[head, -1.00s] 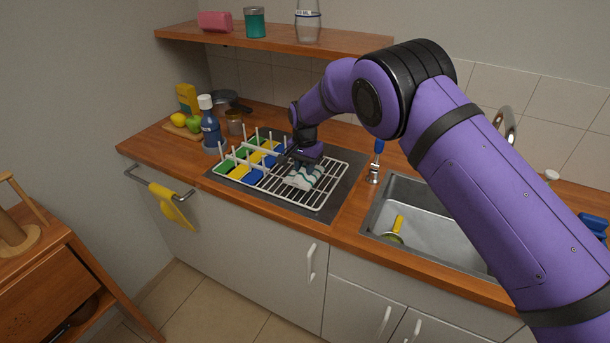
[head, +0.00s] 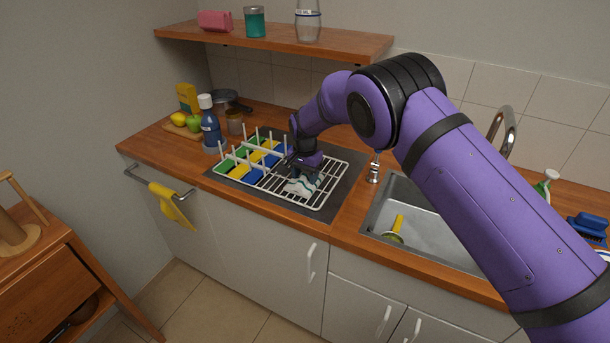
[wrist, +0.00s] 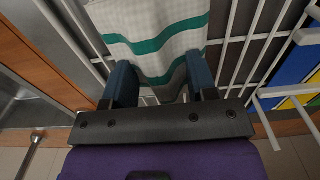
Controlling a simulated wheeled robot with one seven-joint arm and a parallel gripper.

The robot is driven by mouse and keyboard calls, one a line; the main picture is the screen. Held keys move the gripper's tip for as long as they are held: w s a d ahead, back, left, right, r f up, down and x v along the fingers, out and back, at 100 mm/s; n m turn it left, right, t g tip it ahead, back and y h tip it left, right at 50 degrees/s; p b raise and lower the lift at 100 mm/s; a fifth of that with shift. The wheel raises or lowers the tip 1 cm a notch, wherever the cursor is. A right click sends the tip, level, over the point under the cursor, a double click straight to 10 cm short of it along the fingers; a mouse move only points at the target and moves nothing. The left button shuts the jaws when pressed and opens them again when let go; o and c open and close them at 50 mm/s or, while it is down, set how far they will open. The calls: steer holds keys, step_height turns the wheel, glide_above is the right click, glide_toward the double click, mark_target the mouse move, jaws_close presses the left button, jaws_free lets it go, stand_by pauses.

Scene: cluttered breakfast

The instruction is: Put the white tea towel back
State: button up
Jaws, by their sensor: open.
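The white tea towel (head: 303,184) with green stripes lies bunched on the right part of the white wire drying rack (head: 325,195). My gripper (head: 303,170) is low over it and hides part of it in the head view. In the wrist view, the open fingers of my gripper (wrist: 160,72) stand on either side of a narrow part of the towel (wrist: 165,38). The towel spreads wider beyond the fingertips. I cannot tell whether either finger touches it. A metal rail (head: 150,181) on the cabinet front at left carries a yellow cloth (head: 172,207).
Upright pegs and blue, green and yellow pieces (head: 250,163) fill the rack's left part. A blue bottle (head: 210,128) stands behind left. The sink (head: 425,222) with a yellow-handled brush (head: 397,228) is at right. A wooden shelf (head: 330,42) hangs above.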

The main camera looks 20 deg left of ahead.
step_height(320, 180, up, 12)
steer(key=shift+r, duration=0.15)
stand_by(0.4)
steer(key=d+r+t+y, duration=0.1)
steer(key=d+r, duration=1.6)
steer(key=r, duration=0.2)
steer(key=s+d+r+t, duration=0.1)
steer(key=s+d+r, duration=0.35)
steer(key=d, duration=0.35)
steer(key=s+d+r, duration=0.4)
steer(key=d+r, duration=0.2)
steer(key=d, duration=0.1)
steer(key=s+d+r+n+t, duration=0.15)
steer(key=s+d+r, duration=0.25)
steer(key=s+d, duration=1.05)
steer(key=s+d+f+t, duration=0.1)
steer(key=s+d+f, duration=0.1)
steer(key=s, duration=0.6)
steer(key=s+d+f+h, duration=0.1)
steer(key=s+d+f, duration=0.2)
steer(key=s, duration=0.6)
steer(key=shift+n+t, duration=0.35)
